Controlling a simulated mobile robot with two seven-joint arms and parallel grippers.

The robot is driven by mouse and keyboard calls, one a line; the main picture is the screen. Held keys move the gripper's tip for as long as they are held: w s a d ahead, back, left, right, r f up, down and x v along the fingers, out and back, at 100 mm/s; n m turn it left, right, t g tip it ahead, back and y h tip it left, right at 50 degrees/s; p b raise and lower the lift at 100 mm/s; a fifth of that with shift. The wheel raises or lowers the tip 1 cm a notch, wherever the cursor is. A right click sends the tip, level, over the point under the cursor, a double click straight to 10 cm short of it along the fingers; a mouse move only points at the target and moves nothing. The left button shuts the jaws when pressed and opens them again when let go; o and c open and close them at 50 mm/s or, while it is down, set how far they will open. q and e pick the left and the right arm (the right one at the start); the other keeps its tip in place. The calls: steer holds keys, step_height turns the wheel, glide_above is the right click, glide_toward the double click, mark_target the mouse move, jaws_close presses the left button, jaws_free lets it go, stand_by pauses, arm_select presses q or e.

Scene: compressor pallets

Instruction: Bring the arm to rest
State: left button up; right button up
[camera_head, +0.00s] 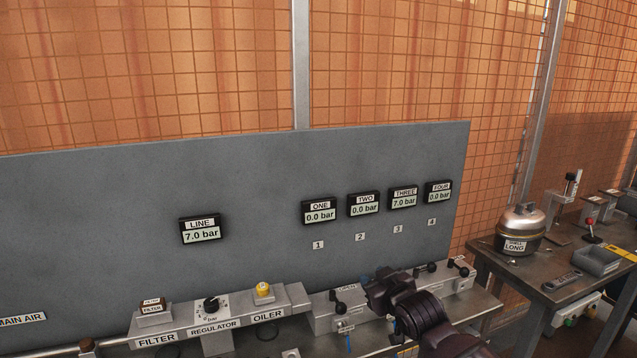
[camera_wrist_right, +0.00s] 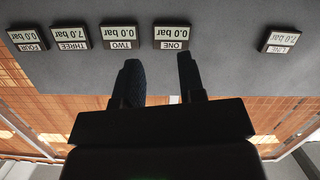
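My right arm comes in from the bottom of the head view. Its dark gripper (camera_head: 378,284) is in front of the row of valves below the gauges. In the right wrist view, the two fingers of the gripper (camera_wrist_right: 161,72) stand apart with nothing between them, and the grey panel is behind them. The gripper hides part of the valve row in the head view. I cannot tell there whether it touches a valve. My left gripper is not in view.
The grey panel (camera_head: 100,230) carries the line gauge (camera_head: 201,230) at 7.0 bar. Gauge three (camera_head: 403,198) reads 7.0 bar; gauges one, two and four read 0.0. A regulator (camera_head: 212,306) is at lower left. A side table (camera_head: 490,262) holds a metal tank (camera_head: 520,228).

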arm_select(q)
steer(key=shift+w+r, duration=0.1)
arm_select(e)
steer(key=s+d+f+m+g+h, duration=0.1)
steer(key=s+d+f, duration=0.4)
steer(key=s, duration=0.7)
steer(key=s+d+f+m+h, duration=0.2)
steer(key=s+d+f, duration=0.3)
steer(key=s+f, duration=0.5)
steer(key=s+d+f+m+g+h, duration=0.1)
steer(key=s+d+f, duration=0.4)
steer(key=s, duration=1)
step_height(320, 180, down, 3)
steer(key=shift+r+m+g+h, duration=0.1)
steer(key=shift+m+g+h, duration=0.2)
steer(key=shift+m+h, duration=0.3)
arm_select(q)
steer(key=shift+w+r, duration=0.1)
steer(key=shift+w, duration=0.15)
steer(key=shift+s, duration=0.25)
